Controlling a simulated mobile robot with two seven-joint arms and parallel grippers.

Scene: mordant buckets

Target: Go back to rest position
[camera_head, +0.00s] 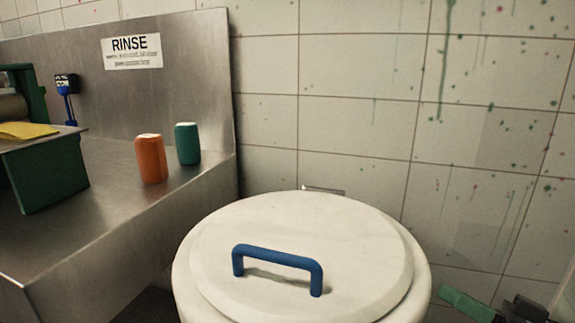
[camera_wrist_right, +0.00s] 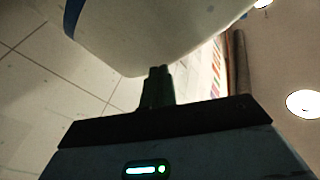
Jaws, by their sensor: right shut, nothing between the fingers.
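My right gripper (camera_head: 455,298) is at the lower right of the head view, beside the white bucket (camera_head: 420,303) and apart from its lid's handle. Its green fingers are shut and empty, as the right wrist view also shows (camera_wrist_right: 158,78). The bucket wears a round white lid (camera_head: 300,225) with a blue bar handle (camera_head: 278,257). A large pale rounded body, likely the bucket, fills the top of the wrist view (camera_wrist_right: 150,30). My left gripper is not in view.
A steel counter (camera_head: 110,240) stands at the left with an orange cylinder (camera_head: 151,160), a green cylinder (camera_head: 187,145) and a green device (camera_head: 45,175) with yellow cloth (camera_head: 27,130). A RINSE sign (camera_head: 131,51) is on its backsplash. A stained tiled wall (camera_head: 340,110) closes the back.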

